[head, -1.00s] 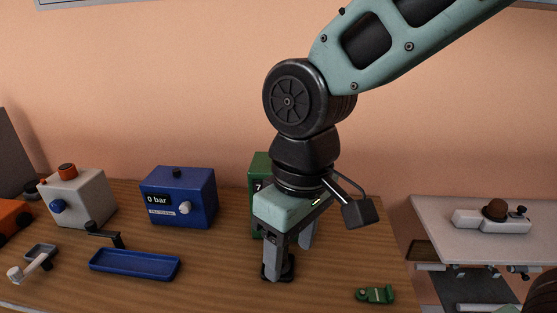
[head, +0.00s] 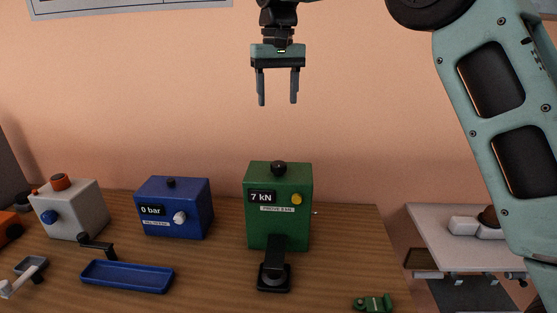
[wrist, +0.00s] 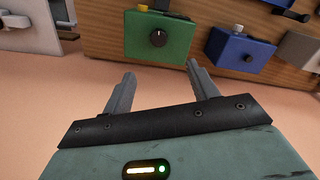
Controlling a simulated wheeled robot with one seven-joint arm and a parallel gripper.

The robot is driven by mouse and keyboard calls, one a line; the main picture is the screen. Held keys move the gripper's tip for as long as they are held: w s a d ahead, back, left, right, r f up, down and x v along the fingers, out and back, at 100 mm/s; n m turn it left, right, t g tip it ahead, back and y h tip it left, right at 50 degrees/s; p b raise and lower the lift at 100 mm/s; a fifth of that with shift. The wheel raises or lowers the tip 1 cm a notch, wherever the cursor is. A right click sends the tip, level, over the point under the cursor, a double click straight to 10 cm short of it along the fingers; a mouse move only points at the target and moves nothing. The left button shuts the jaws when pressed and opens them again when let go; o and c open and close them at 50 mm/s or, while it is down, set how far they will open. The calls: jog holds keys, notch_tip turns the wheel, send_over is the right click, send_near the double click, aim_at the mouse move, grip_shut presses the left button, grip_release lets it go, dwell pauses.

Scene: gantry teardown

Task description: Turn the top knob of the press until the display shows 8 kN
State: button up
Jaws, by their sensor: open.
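The press is a green box (head: 260,222) standing on the wooden bench. Its dark display (head: 262,197) reads 7 kN. A black knob (head: 278,168) sits on its top, and a yellow knob (head: 297,199) is on its front. In the wrist view the press (wrist: 172,44) and its top knob (wrist: 158,38) lie beyond the fingers. My gripper (head: 278,100) is open and empty, pointing down, high above the press top. In the wrist view my gripper (wrist: 158,85) also shows its two fingers apart with nothing between them.
A blue box (head: 178,215) reading 0 bar stands left of the press, with a grey box (head: 80,212) further left. A blue tray (head: 128,277) lies in front. A small green part (head: 374,303) lies front right. The air above the press is clear.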

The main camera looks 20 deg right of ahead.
jog(key=p, duration=0.2)
send_near(279, 163)
notch_tip(279, 163, down, 9)
jog(key=shift+a+r, duration=0.1)
dwell(0.3)
jog(key=c, duration=1)
